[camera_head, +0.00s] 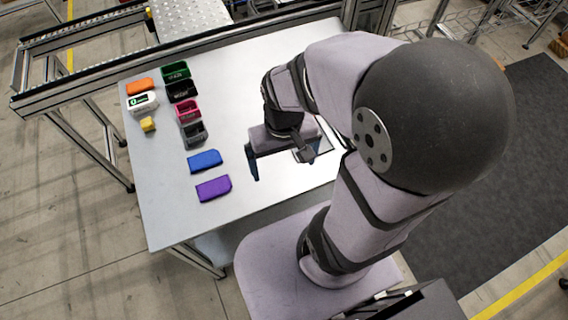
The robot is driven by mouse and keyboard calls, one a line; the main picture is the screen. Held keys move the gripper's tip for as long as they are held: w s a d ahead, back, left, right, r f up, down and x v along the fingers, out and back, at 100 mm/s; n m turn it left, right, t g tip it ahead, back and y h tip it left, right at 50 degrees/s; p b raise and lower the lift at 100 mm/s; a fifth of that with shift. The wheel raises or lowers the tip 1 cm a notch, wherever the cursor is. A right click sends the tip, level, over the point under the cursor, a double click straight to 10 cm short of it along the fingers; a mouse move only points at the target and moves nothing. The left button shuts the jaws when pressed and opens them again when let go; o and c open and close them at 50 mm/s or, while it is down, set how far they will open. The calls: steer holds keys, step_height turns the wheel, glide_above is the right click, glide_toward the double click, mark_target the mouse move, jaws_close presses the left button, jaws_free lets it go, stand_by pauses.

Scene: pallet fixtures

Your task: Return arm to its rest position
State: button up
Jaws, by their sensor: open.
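My gripper (284,168) is over the right part of the white table (161,205), pointing down. Its two fingers are spread apart, and nothing shows between them. Part of the right finger is hidden behind the wrist. The rest of my arm bends up and back towards the base at the lower right.
Left of my gripper lie a blue block (205,161) and a purple block (213,188). Further back are open green (175,71), black (181,91), pink (188,111) and grey (193,133) holders, plus orange (140,86), white (142,103) and yellow (148,124) pieces. A conveyor (85,42) borders the back.

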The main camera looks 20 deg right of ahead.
steer(key=shift+s+a+f+n, duration=0.1)
steer(key=shift+s+n, duration=0.25)
steer(key=shift+n, duration=0.15)
